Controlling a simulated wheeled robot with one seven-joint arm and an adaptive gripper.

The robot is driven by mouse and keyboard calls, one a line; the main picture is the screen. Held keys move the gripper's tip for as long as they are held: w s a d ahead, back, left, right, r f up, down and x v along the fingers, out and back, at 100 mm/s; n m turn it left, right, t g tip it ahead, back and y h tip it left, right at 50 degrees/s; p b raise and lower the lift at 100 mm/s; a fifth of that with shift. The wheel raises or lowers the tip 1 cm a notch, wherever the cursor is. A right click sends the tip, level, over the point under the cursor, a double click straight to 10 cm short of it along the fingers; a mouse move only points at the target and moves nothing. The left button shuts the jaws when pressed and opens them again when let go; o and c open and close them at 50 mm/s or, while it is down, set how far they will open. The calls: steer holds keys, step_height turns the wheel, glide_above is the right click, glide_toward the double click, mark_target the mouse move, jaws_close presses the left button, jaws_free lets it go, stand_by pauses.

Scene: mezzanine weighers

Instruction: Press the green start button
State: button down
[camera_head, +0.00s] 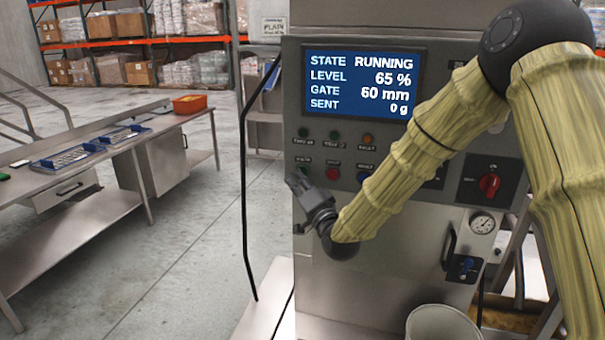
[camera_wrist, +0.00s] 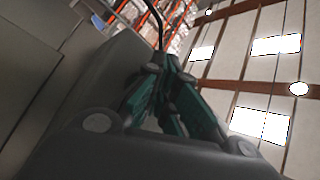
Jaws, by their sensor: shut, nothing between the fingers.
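The control panel (camera_head: 410,150) stands in front of me in the head view. A green button (camera_head: 304,171), partly visible, is at the left end of its lower row, beside a red button (camera_head: 333,173) and a blue button (camera_head: 364,177). Its label is too small to read surely. My gripper (camera_head: 291,181) is shut and empty, its tips by the panel's left edge, just below and left of that green button. I cannot tell whether they touch the panel. In the wrist view the teal fingers (camera_wrist: 165,72) are together; no button shows there.
The display (camera_head: 362,82) reads RUNNING, 65 %, 60 mm and 0 g. Two dark green lamps or buttons and an orange one (camera_head: 368,139) sit above. A red rotary switch (camera_head: 489,184) is at right.

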steer(key=shift+s+a, duration=0.1)
steer(key=shift+s, duration=0.1)
steer(key=s, duration=0.1)
steer(key=s+a, duration=0.1)
steer(key=s, duration=0.1)
steer(key=s+b, duration=0.1)
steer(key=shift+s+a, duration=0.25)
steer(key=shift+s, duration=0.15)
stand_by(0.3)
stand_by(0.4)
